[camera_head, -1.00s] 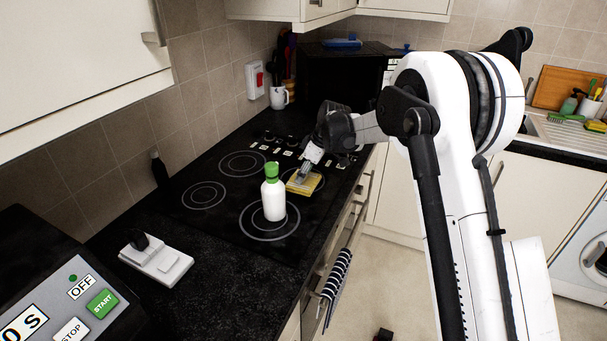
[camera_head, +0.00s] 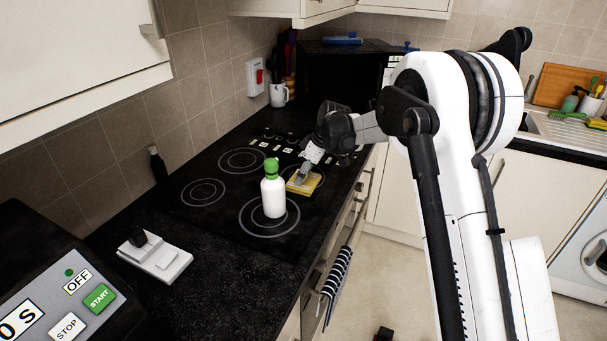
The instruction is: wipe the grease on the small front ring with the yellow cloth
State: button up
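The yellow cloth (camera_head: 304,186) lies flat on the black hob, over the small front ring, which it mostly covers. My gripper (camera_head: 302,178) points down onto the cloth, with its fingertips at the cloth's upper side. The fingers are small here, and I cannot tell whether they are shut on the cloth or only pressed against it. Any grease under or around the cloth cannot be made out. A white bottle with a green cap (camera_head: 273,192) stands upright on the large front ring (camera_head: 252,222), just left of the cloth.
Two more rings (camera_head: 203,193) lie towards the wall, bare. A dark bottle (camera_head: 158,166) stands by the tiles. A white switch box (camera_head: 155,258) sits on the near worktop. A mug (camera_head: 278,95) and a black microwave (camera_head: 345,75) stand at the back. A striped towel (camera_head: 337,272) hangs in front.

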jog(key=shift+r, duration=0.35)
dwell(0.6)
jog(key=c, duration=0.8)
jog(key=shift+c, duration=0.2)
jog(key=shift+w+d+b, duration=0.1)
jog(key=shift+w+d, duration=0.4)
jog(key=shift+w, duration=0.65)
jog(key=shift+w+d+b, duration=0.15)
jog(key=shift+w+d, duration=0.3)
jog(key=shift+w, duration=0.75)
jog(key=shift+w+d+b, duration=0.1)
jog(key=shift+w+d, duration=0.4)
jog(key=shift+w, duration=0.65)
jog(key=shift+s+a+f+b, duration=0.1)
jog(key=shift+s+a+b, duration=0.25)
jog(key=shift+s, duration=0.45)
jog(key=shift+s+a+b, duration=0.2)
jog(key=shift+s+a, duration=0.1)
jog(key=shift+s, duration=0.5)
jog(key=shift+s+a+f+b, duration=0.1)
jog(key=shift+s+a+b, duration=0.25)
jog(key=shift+s, duration=0.45)
jog(key=shift+s+a+r+b, duration=0.15)
jog(key=shift+s+a, duration=0.15)
jog(key=shift+s, duration=0.35)
jog(key=shift+s+a+b, duration=0.15)
jog(key=shift+s+a, duration=0.15)
jog(key=shift+s, duration=0.3)
